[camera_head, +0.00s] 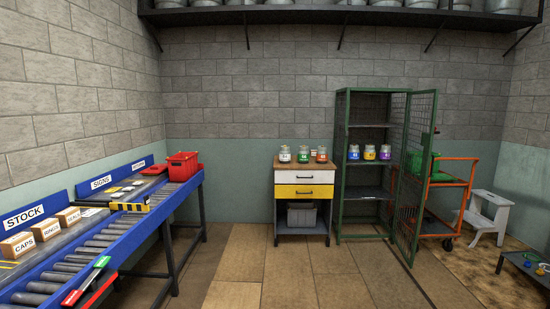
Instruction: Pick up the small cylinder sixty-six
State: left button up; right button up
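No object that I can make out as a cylinder marked sixty-six shows; the labels are too small to read. Small jars with coloured labels stand upright in two places. On the wooden-topped cabinet (304,226) are a white-labelled jar (285,154), a green-labelled jar (304,155) and a red-labelled jar (321,155). On a shelf of the green metal locker (342,190) are a blue-labelled jar (354,152), a yellow-labelled jar (370,153) and a purple-labelled jar (385,153). Neither of my grippers is in view.
A blue-framed roller conveyor (150,216) with cardboard boxes (46,230) and a red bin (182,166) runs along the left. The locker's mesh door (415,175) stands open. An orange cart (460,185) and a white step stool (487,215) are right. The middle floor is clear.

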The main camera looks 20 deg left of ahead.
aim_at(304, 155)
jog(key=i+u, duration=0.25)
jog(key=i, duration=4.8)
